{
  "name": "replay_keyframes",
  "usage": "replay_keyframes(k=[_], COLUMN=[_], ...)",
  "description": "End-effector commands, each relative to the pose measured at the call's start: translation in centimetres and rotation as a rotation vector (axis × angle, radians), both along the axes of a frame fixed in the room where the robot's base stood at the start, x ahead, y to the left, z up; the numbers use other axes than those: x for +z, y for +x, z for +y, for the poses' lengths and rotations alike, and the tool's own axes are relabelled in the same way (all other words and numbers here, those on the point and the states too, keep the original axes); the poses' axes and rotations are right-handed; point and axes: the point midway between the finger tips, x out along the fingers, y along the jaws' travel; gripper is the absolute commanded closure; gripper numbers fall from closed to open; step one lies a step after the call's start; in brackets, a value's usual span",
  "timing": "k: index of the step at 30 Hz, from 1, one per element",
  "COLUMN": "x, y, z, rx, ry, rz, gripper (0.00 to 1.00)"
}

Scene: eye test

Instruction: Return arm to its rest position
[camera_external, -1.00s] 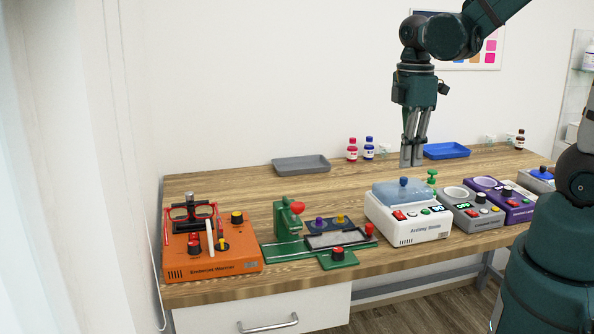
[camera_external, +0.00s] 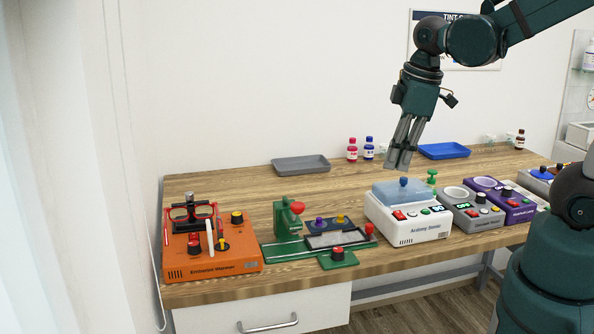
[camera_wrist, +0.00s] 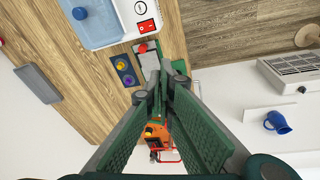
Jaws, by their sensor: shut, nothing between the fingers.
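My gripper (camera_external: 399,163) hangs in the air above the white device labelled "Ardony Sonic" (camera_external: 415,228) in the outside view. Its fingers are together, tilted down and to the left, with nothing between them. My arm reaches in from the upper right.
The wooden table (camera_external: 230,186) carries an orange device (camera_external: 212,255), a green press (camera_external: 288,222), a grey device (camera_external: 470,214) and a purple device (camera_external: 508,205). A grey tray (camera_external: 300,165), a blue tray (camera_external: 443,151) and small bottles (camera_external: 352,150) stand along the back.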

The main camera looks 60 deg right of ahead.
Motion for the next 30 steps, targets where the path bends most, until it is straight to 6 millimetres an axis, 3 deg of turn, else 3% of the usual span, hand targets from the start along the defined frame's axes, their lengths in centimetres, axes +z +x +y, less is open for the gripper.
replay_keyframes(k=[21,30], x=[0.4,0.8], y=[0.1,-0.2], z=[7.0,8.7], rx=[-0.341,-0.428], ry=[0.141,0.218], rz=[-0.325,-0.406], gripper=[1.00,1.00])
